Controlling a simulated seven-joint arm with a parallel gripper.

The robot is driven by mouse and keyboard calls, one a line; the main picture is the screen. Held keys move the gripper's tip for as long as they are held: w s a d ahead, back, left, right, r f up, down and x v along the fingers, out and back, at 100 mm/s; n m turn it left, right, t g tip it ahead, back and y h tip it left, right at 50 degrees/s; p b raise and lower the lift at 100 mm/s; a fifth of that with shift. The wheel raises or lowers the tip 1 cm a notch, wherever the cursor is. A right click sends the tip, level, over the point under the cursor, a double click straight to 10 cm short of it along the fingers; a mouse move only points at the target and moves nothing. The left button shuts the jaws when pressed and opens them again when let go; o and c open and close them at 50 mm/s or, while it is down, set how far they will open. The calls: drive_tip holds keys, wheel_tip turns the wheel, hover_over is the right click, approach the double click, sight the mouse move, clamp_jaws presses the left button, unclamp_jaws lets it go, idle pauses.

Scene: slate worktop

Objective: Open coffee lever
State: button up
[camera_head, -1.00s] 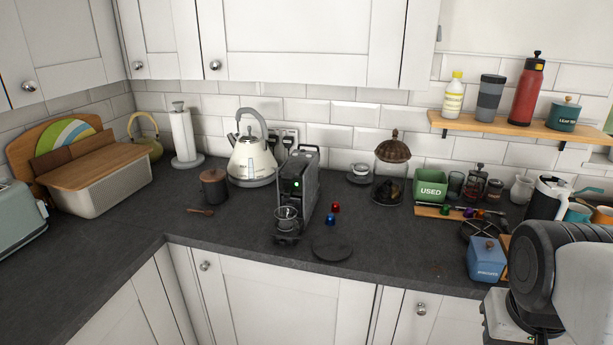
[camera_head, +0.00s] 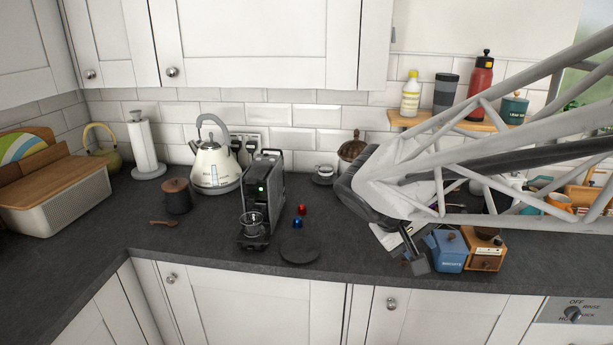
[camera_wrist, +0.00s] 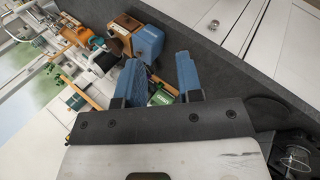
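The coffee machine (camera_head: 275,199) is black and grey with a green light on its front. It stands upright on the worktop left of centre in the head view. Its lever (camera_head: 268,153) appears to lie at the top of the body; its exact position is too small to tell. A glass cup (camera_head: 253,222) sits at its front. My gripper (camera_head: 412,252) is well to the right of the machine, over the worktop. In the wrist view, my gripper's two blue-padded fingers (camera_wrist: 158,62) are apart with nothing between them. Part of the machine (camera_wrist: 295,152) shows at the lower right corner there.
A red capsule (camera_head: 302,210), a blue capsule (camera_head: 297,223) and a dark round disc (camera_head: 300,249) lie right of the machine. A kettle (camera_head: 213,167) stands behind left. A blue tin (camera_head: 446,250) and a wooden box (camera_head: 484,251) stand close beside my gripper. The front-left worktop is clear.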

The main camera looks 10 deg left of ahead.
drive_tip(key=w+a+n+t+h, duration=0.2)
drive_tip(key=w+a+t, duration=0.1)
drive_tip(key=w+a, duration=0.5)
drive_tip(key=n+t+y, duration=0.2)
drive_tip(key=n+t, duration=0.5)
drive_tip(key=t, duration=0.4)
approach(249, 183)
drive_tip(key=w, duration=0.2)
drive_tip(key=shift+s+d, duration=0.25)
drive_tip(key=shift+d, duration=0.05)
drive_tip(key=shift+w+d, duration=0.1)
drive_tip(key=shift+w, duration=0.05)
drive_tip(key=shift+x, duration=3.8)
clamp_jaws()
